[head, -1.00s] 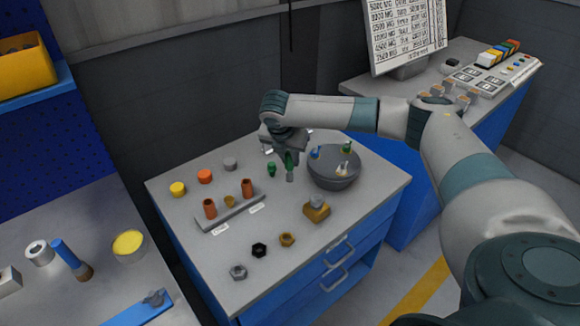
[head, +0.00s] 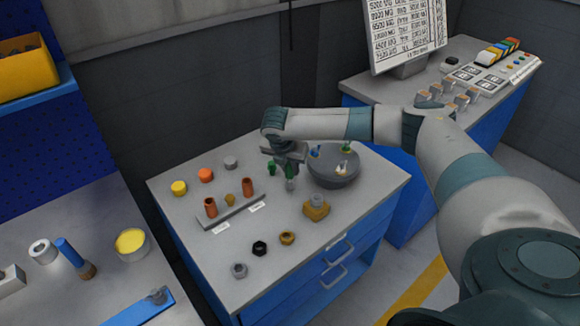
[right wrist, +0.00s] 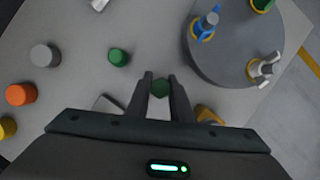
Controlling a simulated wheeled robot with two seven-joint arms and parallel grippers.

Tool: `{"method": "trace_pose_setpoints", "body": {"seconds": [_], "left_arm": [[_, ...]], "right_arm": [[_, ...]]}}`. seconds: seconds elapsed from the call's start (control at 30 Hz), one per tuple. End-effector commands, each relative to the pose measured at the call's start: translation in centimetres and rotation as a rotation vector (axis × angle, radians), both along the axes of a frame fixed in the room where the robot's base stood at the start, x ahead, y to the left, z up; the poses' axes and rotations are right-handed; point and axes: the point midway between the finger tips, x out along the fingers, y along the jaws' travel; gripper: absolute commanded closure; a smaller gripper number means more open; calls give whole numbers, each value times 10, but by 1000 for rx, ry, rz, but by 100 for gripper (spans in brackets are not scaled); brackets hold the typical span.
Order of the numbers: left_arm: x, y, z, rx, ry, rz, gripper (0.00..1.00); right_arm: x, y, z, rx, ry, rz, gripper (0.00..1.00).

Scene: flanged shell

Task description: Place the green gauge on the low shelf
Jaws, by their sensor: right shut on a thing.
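My right gripper (head: 289,178) is shut on a green-topped piece (right wrist: 159,88), which I take to be the green gauge. It is upright between the fingers, with a grey lower end, low over the workbench (head: 190,255). I cannot tell whether it touches the bench. A grey low raised strip (head: 238,212), perhaps the low shelf, lies to its left and carries two red-brown cylinders and a small mustard piece. Another short green piece (head: 271,168) stands just left of the gripper and also shows in the right wrist view (right wrist: 119,57). My left gripper is not in view.
A grey round stand (head: 333,176) with blue, green and white-topped pieces is close right of the gripper. Yellow, orange and grey cylinders stand at the back left. Several nuts lie near the front.

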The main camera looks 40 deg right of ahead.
Motion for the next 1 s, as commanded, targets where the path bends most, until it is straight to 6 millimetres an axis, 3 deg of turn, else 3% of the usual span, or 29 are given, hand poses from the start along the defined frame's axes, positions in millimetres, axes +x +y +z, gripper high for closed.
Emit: {"method": "trace_pose_setpoints", "body": {"seconds": [0.03, 0.07, 0.13, 0.67, 1.0], "left_arm": [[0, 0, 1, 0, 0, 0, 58], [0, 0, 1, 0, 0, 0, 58], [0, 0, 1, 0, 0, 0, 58], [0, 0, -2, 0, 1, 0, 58], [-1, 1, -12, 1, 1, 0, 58]], "right_arm": [[0, 0, -1, 0, 0, 0, 100], [0, 0, -2, 0, 1, 0, 78], [0, 0, -2, -1, 1, 0, 61], [-1, 2, 8, 1, -1, 0, 61], [-12, 19, 54, 2, -2, 1, 61]]}}
